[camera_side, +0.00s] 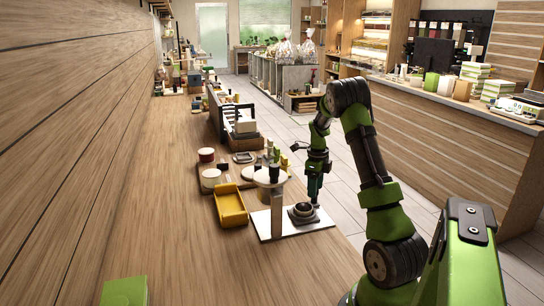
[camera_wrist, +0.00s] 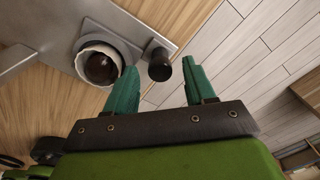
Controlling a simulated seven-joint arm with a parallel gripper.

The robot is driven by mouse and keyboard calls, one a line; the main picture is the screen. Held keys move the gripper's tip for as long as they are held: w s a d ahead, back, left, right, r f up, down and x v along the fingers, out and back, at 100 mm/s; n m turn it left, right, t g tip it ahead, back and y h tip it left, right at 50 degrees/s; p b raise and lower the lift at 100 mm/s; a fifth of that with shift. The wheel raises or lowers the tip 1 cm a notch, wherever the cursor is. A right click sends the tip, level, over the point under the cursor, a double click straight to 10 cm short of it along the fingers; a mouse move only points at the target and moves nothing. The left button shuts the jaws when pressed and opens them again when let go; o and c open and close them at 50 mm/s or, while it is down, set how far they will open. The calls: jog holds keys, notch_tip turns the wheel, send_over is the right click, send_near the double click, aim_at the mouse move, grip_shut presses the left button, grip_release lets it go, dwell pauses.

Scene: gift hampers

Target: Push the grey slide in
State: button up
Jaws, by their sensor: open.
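The grey slide (camera_wrist: 128,26) shows in the wrist view as a flat metal bar with a dark upright knob (camera_wrist: 159,66) at its outer end. Beside the knob is a round fixture (camera_wrist: 99,64) with a pale rim and a dark centre. In the side view this dark fixture (camera_side: 303,212) sits on a silver plate (camera_side: 268,232) near the counter's edge. My gripper (camera_wrist: 160,66) is open and empty, pointing down. In the wrist view the knob appears between its fingertips; contact cannot be told. In the side view my gripper (camera_side: 316,200) is just right of the fixture.
A yellow tray (camera_side: 231,207) and several jars are further left. A green box (camera_side: 124,291) lies at the front. Past the counter's right edge is open floor (camera_side: 345,203).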

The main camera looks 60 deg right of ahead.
jog(key=shift+f, duration=1.2)
grip_shut()
